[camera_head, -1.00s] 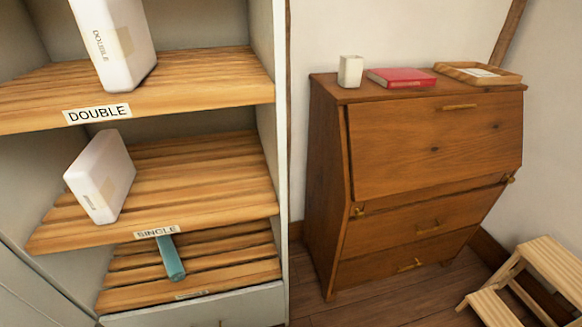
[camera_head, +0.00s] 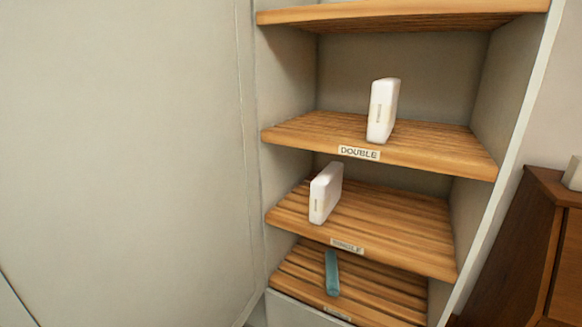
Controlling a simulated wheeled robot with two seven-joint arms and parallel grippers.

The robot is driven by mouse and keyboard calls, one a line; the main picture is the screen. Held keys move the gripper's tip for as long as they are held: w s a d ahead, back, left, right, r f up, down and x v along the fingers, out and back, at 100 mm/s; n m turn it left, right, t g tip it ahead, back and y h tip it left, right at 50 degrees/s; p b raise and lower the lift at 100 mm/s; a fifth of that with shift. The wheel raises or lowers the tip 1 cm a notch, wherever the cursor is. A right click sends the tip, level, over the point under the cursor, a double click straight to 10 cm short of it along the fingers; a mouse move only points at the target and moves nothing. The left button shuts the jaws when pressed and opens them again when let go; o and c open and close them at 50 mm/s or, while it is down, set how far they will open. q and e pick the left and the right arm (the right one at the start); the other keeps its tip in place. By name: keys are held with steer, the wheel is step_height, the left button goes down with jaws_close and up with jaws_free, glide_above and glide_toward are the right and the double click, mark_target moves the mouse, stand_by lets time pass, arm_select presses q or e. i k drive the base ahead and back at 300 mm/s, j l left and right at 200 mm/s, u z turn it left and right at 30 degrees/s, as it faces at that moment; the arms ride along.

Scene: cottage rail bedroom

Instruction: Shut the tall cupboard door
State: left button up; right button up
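The tall cupboard (camera_head: 508,120) stands open in the head view, its slatted shelves showing. A large plain off-white panel (camera_head: 120,150), which looks like the cupboard door swung open, fills the left part of the view and meets the cupboard's left side. Its handle is not visible. A white package (camera_head: 383,110) stands on the shelf labelled DOUBLE. Another white package (camera_head: 325,193) stands on the shelf below, near its front left. A teal item (camera_head: 332,273) lies on the lowest visible shelf. Neither of my grippers is in view.
A brown wooden bureau (camera_head: 535,250) stands to the right of the cupboard, cut off by the picture edge. A white cup (camera_head: 573,173) sits on its top. A drawer front or base panel (camera_head: 300,312) shows below the lowest shelf.

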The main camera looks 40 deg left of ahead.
mark_target(130, 189)
steer(key=k+j+u, duration=0.15)
steer(key=k+j, duration=0.2)
steer(key=k+j+u, duration=0.1)
steer(key=k+j, duration=0.2)
steer(key=j, duration=0.15)
steer(key=k+j+u, duration=0.15)
steer(key=k+j, duration=0.15)
steer(key=j, duration=0.15)
